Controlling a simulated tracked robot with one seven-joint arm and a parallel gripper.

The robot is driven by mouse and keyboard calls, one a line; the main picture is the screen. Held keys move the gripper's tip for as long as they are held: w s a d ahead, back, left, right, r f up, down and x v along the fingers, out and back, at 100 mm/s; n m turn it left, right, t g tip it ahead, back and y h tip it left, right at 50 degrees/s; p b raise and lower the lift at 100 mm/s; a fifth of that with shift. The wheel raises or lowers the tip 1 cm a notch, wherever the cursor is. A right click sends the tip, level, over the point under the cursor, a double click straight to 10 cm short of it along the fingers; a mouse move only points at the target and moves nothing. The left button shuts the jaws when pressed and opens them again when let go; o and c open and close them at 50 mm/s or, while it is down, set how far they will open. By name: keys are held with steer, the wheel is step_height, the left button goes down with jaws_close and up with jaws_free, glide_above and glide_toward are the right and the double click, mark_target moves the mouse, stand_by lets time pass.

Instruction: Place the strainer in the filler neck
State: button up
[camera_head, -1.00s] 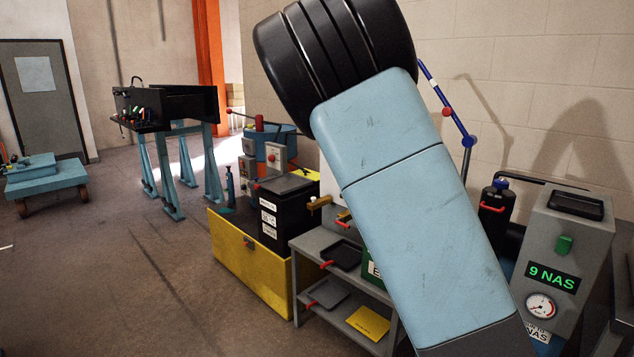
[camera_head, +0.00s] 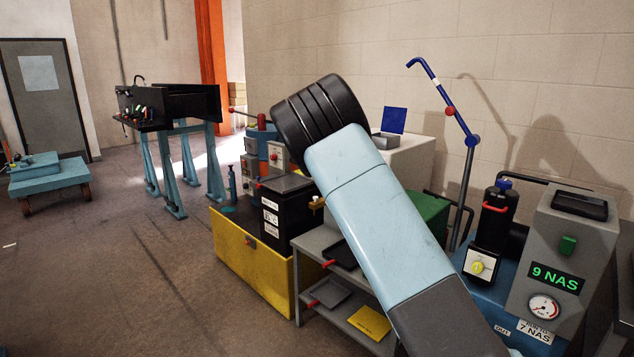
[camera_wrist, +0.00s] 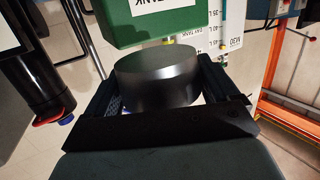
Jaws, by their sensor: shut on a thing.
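In the wrist view my gripper (camera_wrist: 165,98) has its two dark jaws on either side of a dark grey, round, smooth-topped piece (camera_wrist: 158,72) and is shut on it. Its underside is mostly hidden, so I cannot tell for sure that it is the strainer. A green tank (camera_wrist: 150,28) with an upside-down "TANK" label lies just beyond the held piece at the top. No filler neck can be made out. In the head view a green box (camera_head: 428,216) shows partly behind my arm. My gripper and the held piece are out of sight there.
In the wrist view a black cylinder with a red ring (camera_wrist: 50,118) is at left and an orange frame (camera_wrist: 290,110) at right. In the head view the grey shelf (camera_head: 318,243) and the grey "9 NAS" unit (camera_head: 566,235) flank my arm.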

steer(key=s+f+n+y, duration=0.1)
steer(key=s+f, duration=0.2)
steer(key=f, duration=0.3)
steer(key=s+f+n+y, duration=0.1)
steer(key=s+f+y, duration=0.1)
steer(key=f, duration=0.4)
steer(key=s+f+n+t+y, duration=0.1)
steer(key=s+f, duration=0.3)
steer(key=f, duration=0.3)
steer(key=shift+y, duration=0.4)
